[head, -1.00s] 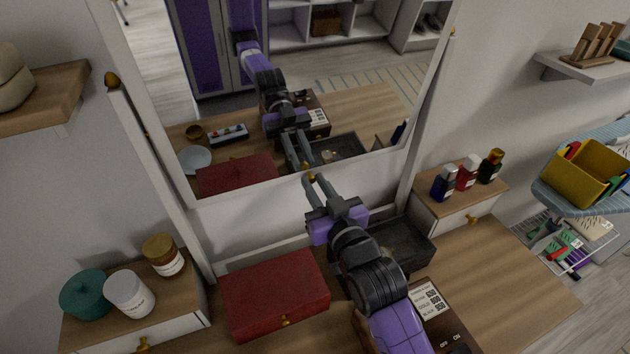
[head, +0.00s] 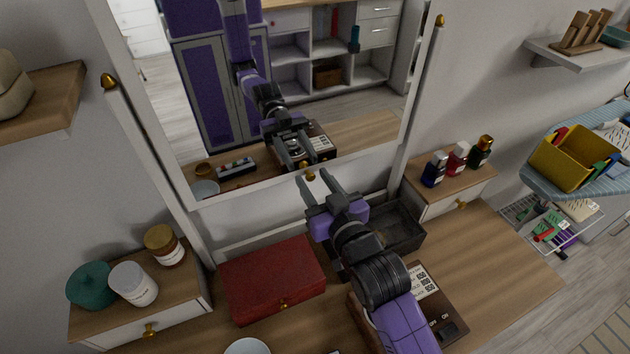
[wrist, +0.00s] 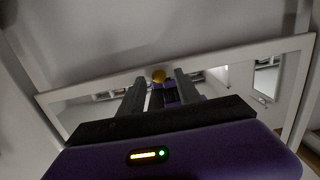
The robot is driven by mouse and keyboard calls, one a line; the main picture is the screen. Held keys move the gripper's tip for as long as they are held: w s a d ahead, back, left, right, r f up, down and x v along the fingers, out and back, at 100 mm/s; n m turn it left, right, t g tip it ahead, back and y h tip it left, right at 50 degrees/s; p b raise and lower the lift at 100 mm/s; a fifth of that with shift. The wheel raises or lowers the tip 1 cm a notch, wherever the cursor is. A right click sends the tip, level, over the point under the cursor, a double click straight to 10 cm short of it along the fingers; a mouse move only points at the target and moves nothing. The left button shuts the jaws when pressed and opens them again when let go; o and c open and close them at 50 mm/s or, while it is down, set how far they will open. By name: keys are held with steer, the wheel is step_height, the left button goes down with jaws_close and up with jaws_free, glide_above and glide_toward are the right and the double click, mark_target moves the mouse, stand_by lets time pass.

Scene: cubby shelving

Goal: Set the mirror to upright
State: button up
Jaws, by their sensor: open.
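The mirror (head: 300,95) hangs in a white frame between two posts above the desk. It reflects the room, my arm and the desk front. A small gold knob (head: 309,174) sits at the middle of its lower frame edge. My gripper (head: 320,178) is open at that lower edge, its fingers on either side of the knob or very near it. In the wrist view the gold knob (wrist: 158,76) shows between the two fingers. I cannot tell whether a finger touches it.
A red box (head: 270,280) and a dark tray (head: 402,230) stand on the desk below. Jars stand on the left drawer unit (head: 150,315) and small bottles on the right one (head: 450,195). The right part of the desk top (head: 500,270) is clear.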

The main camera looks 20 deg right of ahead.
steer(key=s+b, duration=0.1)
steer(key=s, duration=0.6)
steer(key=shift+s+r, duration=0.35)
steer(key=s+f+g, duration=0.2)
steer(key=s+f, duration=0.1)
steer(key=s, duration=2.9)
steer(key=shift+d+f, duration=0.15)
steer(key=shift+f, duration=0.05)
steer(key=shift+s, duration=0.1)
